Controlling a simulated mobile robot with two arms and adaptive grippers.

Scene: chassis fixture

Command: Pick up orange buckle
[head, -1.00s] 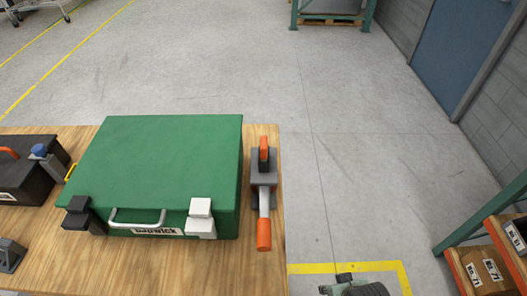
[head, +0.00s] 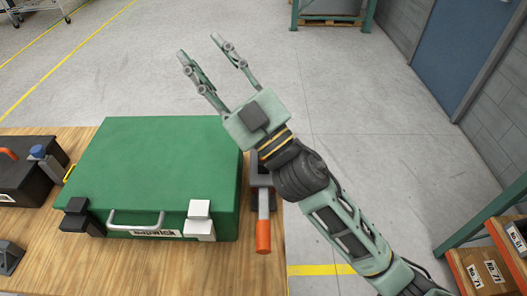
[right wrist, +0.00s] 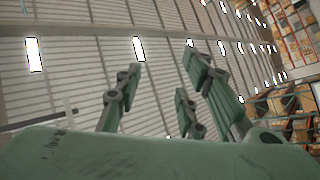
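No separate loose orange buckle shows. The orange parts nearest the green case (head: 160,170) are on a grey toggle clamp at its right side, whose orange handle end (head: 263,237) points toward the front of the table. The clamp's upper part is partly hidden behind my right arm. The case is closed, with a black latch (head: 75,215) and a white latch (head: 199,220) on its front. My right gripper (head: 197,46) is open and empty, raised above the case's far edge. In the right wrist view its fingers (right wrist: 160,75) are spread toward the ceiling. My left gripper is not in view.
A black box (head: 25,170) with an orange handle and a blue-topped part (head: 42,156) stand at the left of the wooden table (head: 130,262). A shelf with cardboard boxes (head: 480,268) is at the lower right.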

